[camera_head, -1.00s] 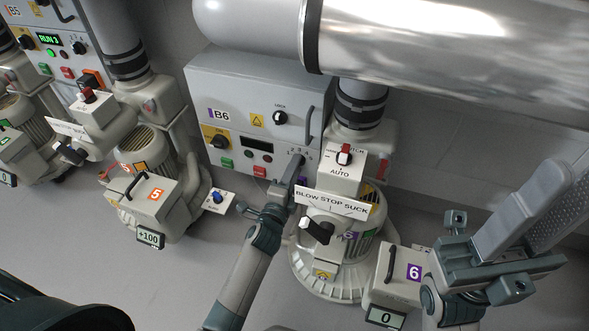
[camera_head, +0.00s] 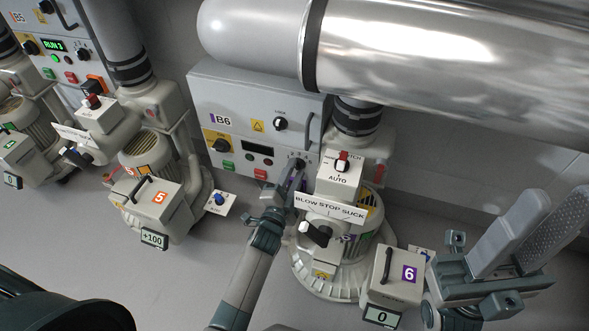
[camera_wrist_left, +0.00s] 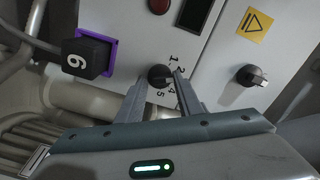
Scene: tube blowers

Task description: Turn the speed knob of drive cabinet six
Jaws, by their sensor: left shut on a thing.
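Drive cabinet six (camera_head: 240,92) is the grey box marked B6 in the head view. Its speed knob (camera_wrist_left: 160,75) is small, black and round, with a number scale around it, in the left wrist view. My left gripper (camera_wrist_left: 161,82) is shut on this knob, one finger on each side. In the head view the left gripper (camera_head: 291,178) reaches up to the cabinet's lower right, and its fingers partly hide the knob. My right gripper (camera_head: 523,238) is at the right, open and empty, with its fingers spread apart. The cabinet's small display (camera_head: 258,149) looks dark.
Blower 6's white control box (camera_head: 340,178) and BLOW STOP SUCK plate (camera_head: 330,207) stand close right of my left gripper. A large metal duct (camera_head: 430,50) crosses above. Blower 5 (camera_head: 155,200) stands at left.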

